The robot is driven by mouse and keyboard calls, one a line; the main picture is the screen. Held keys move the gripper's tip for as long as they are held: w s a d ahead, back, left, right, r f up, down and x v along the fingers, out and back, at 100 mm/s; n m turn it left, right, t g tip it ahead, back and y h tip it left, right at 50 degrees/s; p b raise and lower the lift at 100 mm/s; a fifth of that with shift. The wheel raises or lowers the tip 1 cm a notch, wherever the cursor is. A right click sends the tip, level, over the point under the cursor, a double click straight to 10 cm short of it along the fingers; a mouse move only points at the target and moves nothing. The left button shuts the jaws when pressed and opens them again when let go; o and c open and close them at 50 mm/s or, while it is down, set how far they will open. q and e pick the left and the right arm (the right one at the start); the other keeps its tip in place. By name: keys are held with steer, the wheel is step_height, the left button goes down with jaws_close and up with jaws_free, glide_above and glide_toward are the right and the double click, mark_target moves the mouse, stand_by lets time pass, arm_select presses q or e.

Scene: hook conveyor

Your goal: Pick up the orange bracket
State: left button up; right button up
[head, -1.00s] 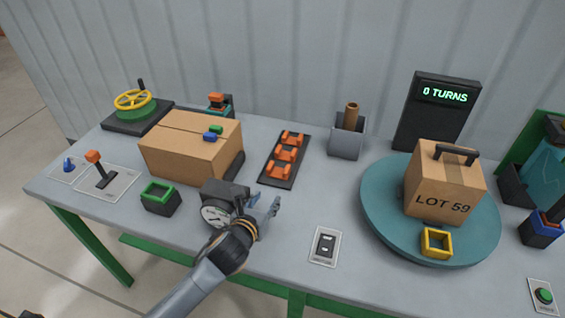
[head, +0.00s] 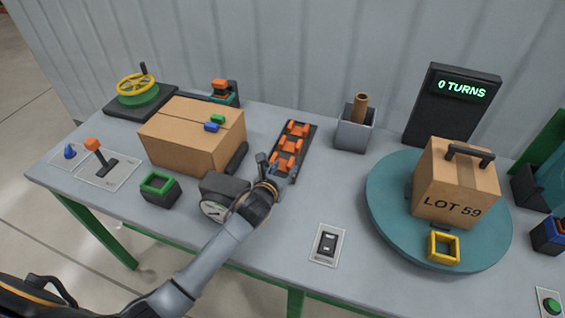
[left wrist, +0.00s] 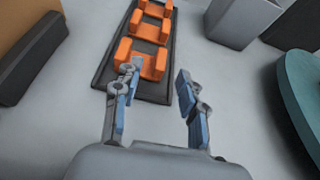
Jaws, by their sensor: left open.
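Three orange brackets stand in a row on a dark tray (head: 306,150). The near orange bracket (head: 280,160) is partly behind my left gripper in the head view. The middle bracket (head: 291,145) and far bracket (head: 298,128) show beyond it. In the left wrist view the near bracket (left wrist: 150,62) lies just ahead of the left finger, with the others behind it. My left gripper (head: 277,167) is open and empty at the tray's near end; its fingers also show in the left wrist view (left wrist: 160,85). My right gripper is not in view.
A gauge (head: 215,205) is near my left wrist. A grey holder (head: 354,133) and a teal turntable (head: 385,215) are to the right. Bare table lies between tray and turntable.

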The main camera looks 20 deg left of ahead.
mark_target(290, 163)
arm_select(q)
steer(key=shift+d+p+x, duration=0.2)
steer(key=shift+p+x, duration=0.1)
steer(key=shift+x, duration=2.5)
steer(key=shift+s+f, duration=0.1)
steer(key=shift+f, duration=0.05)
jaws_close()
